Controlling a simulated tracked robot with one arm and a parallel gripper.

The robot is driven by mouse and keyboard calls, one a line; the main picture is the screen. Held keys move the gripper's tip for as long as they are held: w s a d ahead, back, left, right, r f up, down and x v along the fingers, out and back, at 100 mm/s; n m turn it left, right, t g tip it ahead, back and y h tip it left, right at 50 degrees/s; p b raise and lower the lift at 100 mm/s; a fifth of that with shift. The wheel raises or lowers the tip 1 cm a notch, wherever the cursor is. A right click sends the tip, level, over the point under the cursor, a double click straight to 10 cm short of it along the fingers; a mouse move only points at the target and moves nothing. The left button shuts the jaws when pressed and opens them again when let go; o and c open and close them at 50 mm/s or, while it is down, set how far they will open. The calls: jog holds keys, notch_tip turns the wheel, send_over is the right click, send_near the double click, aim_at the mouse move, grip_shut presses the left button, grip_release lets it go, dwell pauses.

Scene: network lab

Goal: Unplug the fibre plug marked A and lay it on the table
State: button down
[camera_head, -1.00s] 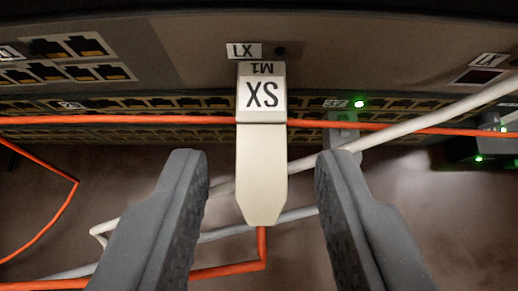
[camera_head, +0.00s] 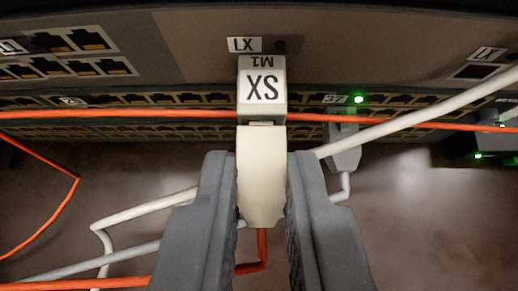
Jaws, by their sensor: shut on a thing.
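A beige plug (camera_head: 262,185) hangs from the underside of the dark rack unit. Its upper block bears a white label reading "SX", with a smaller "M1" above it. I see no mark "A" on it. My gripper (camera_head: 262,165) has one finger on each side of the plug's lower body and is shut on it. The plug's top end sits against the panel, just below a small "LX" label (camera_head: 244,45). An orange cable (camera_head: 262,242) leaves the plug's bottom end. No table is in view.
Another orange cable (camera_head: 110,115) runs across the panel at the height of the plug. A white cable (camera_head: 430,108) crosses to the right, and a grey plug (camera_head: 343,145) stands close by on the right. Rows of ports (camera_head: 75,40) fill the panel at left.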

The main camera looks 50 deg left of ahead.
jog(key=shift+s+d, duration=1.2)
jog(key=shift+d, duration=0.2)
jog(key=w+d+r+m+t+h+p, duration=0.1)
jog(key=d+m+h+p, duration=0.4)
jog(key=d, duration=3.1)
jog(key=r+m+t+h, duration=0.1)
jog(key=m+t+h, duration=0.1)
jog(key=m, duration=0.3)
jog(key=shift+d+t+h+p, duration=0.3)
jog(key=shift+p, duration=0.05)
jog(key=s+a+f+n+g+y+b, duration=0.15)
jog(key=a+g, duration=0.25)
jog(key=a, duration=1)
jog(key=w+a+f+n+g+p, duration=0.1)
jog(key=a+f+n+g, duration=0.15)
jog(key=a, duration=1.05)
jog(key=shift+n+g, duration=0.35)
jog(key=shift+n, duration=0.05)
jog(key=shift+s+a+f+b, duration=0.15)
jog(key=shift+f+b, duration=0.6)
jog(key=shift+f, duration=0.55)
jog(key=shift+s+d+f+b, duration=0.1)
jog(key=shift+f+b, duration=0.6)
jog(key=shift+f, duration=0.6)
